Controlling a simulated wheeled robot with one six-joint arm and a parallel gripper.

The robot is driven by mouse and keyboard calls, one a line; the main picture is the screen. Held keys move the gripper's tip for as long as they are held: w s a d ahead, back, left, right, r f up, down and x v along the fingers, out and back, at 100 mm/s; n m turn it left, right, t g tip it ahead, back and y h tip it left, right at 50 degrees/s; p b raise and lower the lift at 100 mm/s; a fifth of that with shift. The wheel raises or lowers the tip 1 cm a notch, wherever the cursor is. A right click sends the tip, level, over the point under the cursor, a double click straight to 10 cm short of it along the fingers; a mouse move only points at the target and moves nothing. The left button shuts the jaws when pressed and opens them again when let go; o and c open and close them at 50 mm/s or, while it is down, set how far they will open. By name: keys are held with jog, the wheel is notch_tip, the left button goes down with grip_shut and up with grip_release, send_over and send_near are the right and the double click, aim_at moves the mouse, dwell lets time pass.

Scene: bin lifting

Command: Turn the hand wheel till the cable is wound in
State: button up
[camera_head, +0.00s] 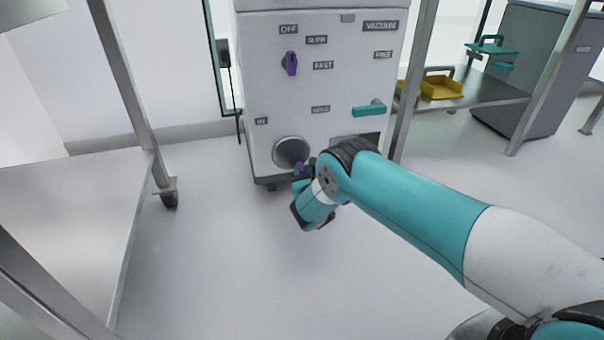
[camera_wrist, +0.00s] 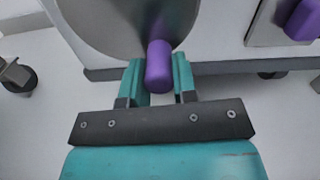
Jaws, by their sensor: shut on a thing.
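The hand wheel (camera_head: 291,151) is a round grey disc low on the front of a white machine cabinet. Its purple handle (camera_wrist: 159,65) sticks out near the disc's lower edge. My gripper (camera_head: 301,175) is at the wheel's lower right; in the wrist view my gripper (camera_wrist: 160,75) has one teal finger on each side of the purple handle, shut on it. In the head view my wrist partly hides the handle. A thin black cable (camera_head: 238,128) hangs along the cabinet's left side; I cannot tell whether it belongs to the wheel.
The white cabinet (camera_head: 330,90) has a purple switch (camera_head: 291,63) and a teal lever (camera_head: 369,109). A second purple knob (camera_wrist: 302,20) shows right of the wheel. A metal table (camera_head: 70,215) stands left, a shelf with a yellow tray (camera_head: 441,88) right. The floor between is clear.

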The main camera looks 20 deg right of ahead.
aim_at(275, 159)
jog(key=a+m, duration=0.1)
jog(key=m, duration=0.3)
jog(key=a+m, duration=0.1)
jog(key=shift+a+f+m+b, duration=0.3)
jog(key=shift+a+m+b, duration=0.05)
jog(key=shift+m, duration=0.05)
jog(key=a+m, duration=0.1)
jog(key=m, duration=0.1)
jog(key=shift+a+r+m, duration=0.1)
jog(key=shift+a+m, duration=0.05)
jog(key=shift+m, duration=0.25)
jog(key=m, duration=0.1)
jog(key=a+r+m, duration=0.1)
jog(key=m, duration=0.1)
jog(key=shift+a+m+p, duration=0.25)
jog(key=shift+m+p, duration=0.05)
jog(key=shift+p, duration=0.1)
jog(key=m, duration=0.2)
jog(key=a+r+m+p, duration=0.1)
jog(key=m, duration=0.1)
jog(key=shift+a+r, duration=0.2)
jog(key=shift+a+r+m+p, duration=0.15)
jog(key=shift+r+m+p, duration=0.2)
jog(key=shift+m, duration=0.55)
jog(key=shift+a+r+m+p, duration=0.1)
jog(key=shift+r+m+p, duration=0.3)
jog(key=shift+m, duration=0.5)
jog(key=shift+a+r+m+p, duration=0.2)
jog(key=shift+m+p, duration=0.25)
jog(key=shift+m, duration=0.45)
